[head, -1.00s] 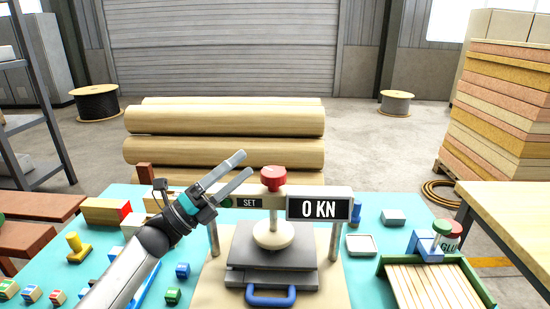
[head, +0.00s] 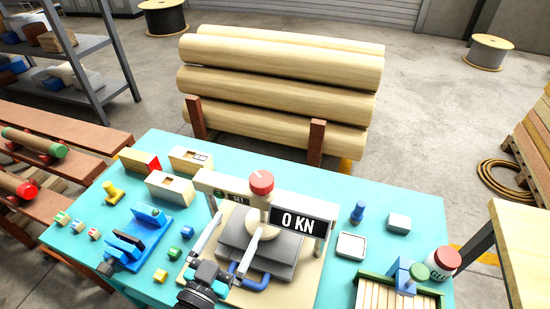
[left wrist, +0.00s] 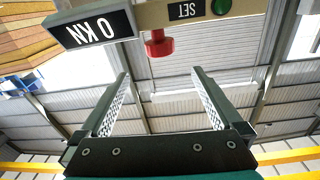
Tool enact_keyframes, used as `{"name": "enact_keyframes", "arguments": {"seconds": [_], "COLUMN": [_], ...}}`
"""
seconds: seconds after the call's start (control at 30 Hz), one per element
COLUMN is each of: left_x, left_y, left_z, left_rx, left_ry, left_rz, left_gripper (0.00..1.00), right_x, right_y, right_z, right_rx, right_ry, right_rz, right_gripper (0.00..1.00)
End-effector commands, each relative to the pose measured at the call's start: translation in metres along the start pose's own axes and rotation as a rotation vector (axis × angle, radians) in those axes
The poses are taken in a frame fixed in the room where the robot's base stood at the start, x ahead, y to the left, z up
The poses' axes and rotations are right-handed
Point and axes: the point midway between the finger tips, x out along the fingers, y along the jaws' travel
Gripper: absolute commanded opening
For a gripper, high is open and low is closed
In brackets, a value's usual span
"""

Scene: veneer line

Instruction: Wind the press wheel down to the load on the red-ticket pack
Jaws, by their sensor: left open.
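The press has a red wheel (head: 261,182) on top of its pale crossbeam, with a display (head: 302,222) reading 0 KN and a SET label (head: 237,199). A pale round foot hangs beneath the wheel over dark grey plates (head: 287,252) with a blue handle in front. My left gripper (head: 238,224) is open and empty, its two fingers pointing up before the press, apart from the wheel. In the left wrist view the wheel (left wrist: 158,43) and the upside-down display (left wrist: 92,28) lie beyond the fingertips. I cannot make out a red ticket. My right gripper is not in view.
A blue fixture (head: 128,243) and small coloured blocks lie on the teal table. At right are a white tray (head: 351,245), a glue jar (head: 443,264) and a green slatted rack (head: 398,296).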

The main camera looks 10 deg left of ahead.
Motion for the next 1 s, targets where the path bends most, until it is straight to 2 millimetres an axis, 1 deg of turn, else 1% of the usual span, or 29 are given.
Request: {"name": "enact_keyframes", "arguments": {"seconds": [0.03, 0.1, 0.17, 0.27, 0.37, 1.0], "left_x": [-0.007, -0.011, -0.011, -0.005, 0.007, 0.11], "left_y": [0.0, 0.001, 0.001, 0.001, 0.001, 0.0], "left_z": [-0.003, -0.001, -0.001, 0.001, 0.001, 0.005], "left_rx": [-0.034, -0.061, -0.071, -0.074, -0.073, -0.069], "left_ry": [-0.021, -0.036, -0.041, -0.041, -0.039, -0.038], "left_rz": [-0.006, -0.01, -0.012, -0.013, -0.013, -0.012], "left_gripper": [1.0, 1.0, 1.0, 1.0, 1.0, 1.0], "right_x": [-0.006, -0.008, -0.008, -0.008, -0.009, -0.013], "right_y": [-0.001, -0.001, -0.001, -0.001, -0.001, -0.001], "right_z": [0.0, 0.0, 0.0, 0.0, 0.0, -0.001], "right_rx": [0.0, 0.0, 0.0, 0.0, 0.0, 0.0], "right_ry": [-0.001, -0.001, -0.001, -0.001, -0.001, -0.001], "right_rz": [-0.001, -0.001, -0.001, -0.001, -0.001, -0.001], "right_gripper": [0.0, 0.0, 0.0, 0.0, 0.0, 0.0]}}
